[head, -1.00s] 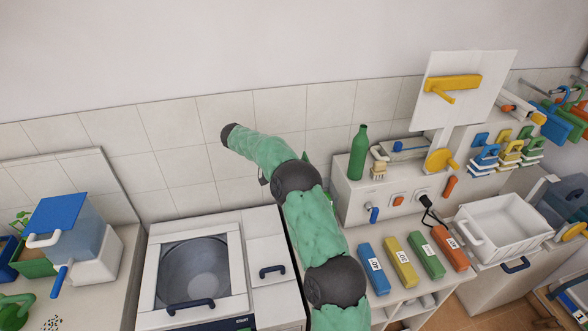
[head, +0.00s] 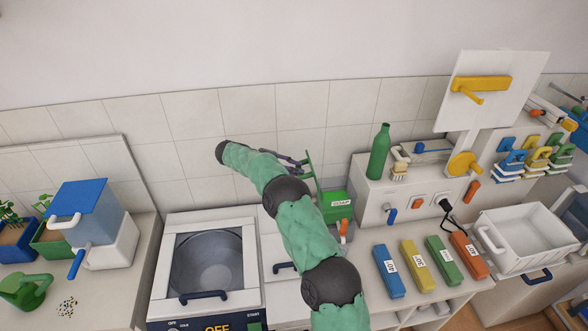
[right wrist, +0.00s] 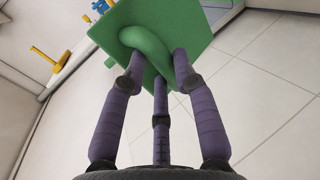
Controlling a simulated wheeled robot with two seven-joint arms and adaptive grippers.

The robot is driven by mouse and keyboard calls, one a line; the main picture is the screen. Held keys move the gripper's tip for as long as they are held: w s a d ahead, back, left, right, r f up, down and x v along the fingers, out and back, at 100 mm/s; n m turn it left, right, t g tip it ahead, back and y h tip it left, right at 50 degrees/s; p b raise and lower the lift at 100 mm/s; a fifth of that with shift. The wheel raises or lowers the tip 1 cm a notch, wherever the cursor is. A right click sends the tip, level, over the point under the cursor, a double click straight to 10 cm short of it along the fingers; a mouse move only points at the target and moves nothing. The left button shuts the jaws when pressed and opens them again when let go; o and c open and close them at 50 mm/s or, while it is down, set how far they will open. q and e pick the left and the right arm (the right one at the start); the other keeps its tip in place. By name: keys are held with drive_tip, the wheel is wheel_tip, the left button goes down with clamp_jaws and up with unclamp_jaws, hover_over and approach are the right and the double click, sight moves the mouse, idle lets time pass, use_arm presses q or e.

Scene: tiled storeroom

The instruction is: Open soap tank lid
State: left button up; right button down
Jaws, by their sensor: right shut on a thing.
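My right gripper (head: 300,163) is at the lid's left side, partly hidden by my green arm. In the right wrist view, the purple fingers (right wrist: 158,70) are shut on the lid's rounded green handle (right wrist: 150,42), with the flat lid plate (right wrist: 195,25) behind it. My left gripper is not in view.
A washing machine (head: 208,220) stands left of the tank. A green bottle (head: 379,152) stands on the white cabinet (head: 357,185) to the right. Several coloured labelled boxes (head: 413,265) lie in front. The tiled wall (head: 245,110) is close behind the arm.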

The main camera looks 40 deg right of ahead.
drive_tip(key=shift+s+f, duration=0.25)
drive_tip(key=shift+f, duration=0.75)
drive_tip(key=c, duration=1.2)
unclamp_jaws()
drive_tip(key=shift+o, duration=1.3)
drive_tip(key=shift+s+d, duration=0.1)
drive_tip(key=shift+d, duration=0.05)
drive_tip(key=r+v, duration=0.1)
drive_tip(key=v, duration=1.1)
drive_tip(key=shift+w+d+r, duration=0.15)
drive_tip(key=shift+w+r, duration=0.05)
drive_tip(key=shift+r, duration=0.05)
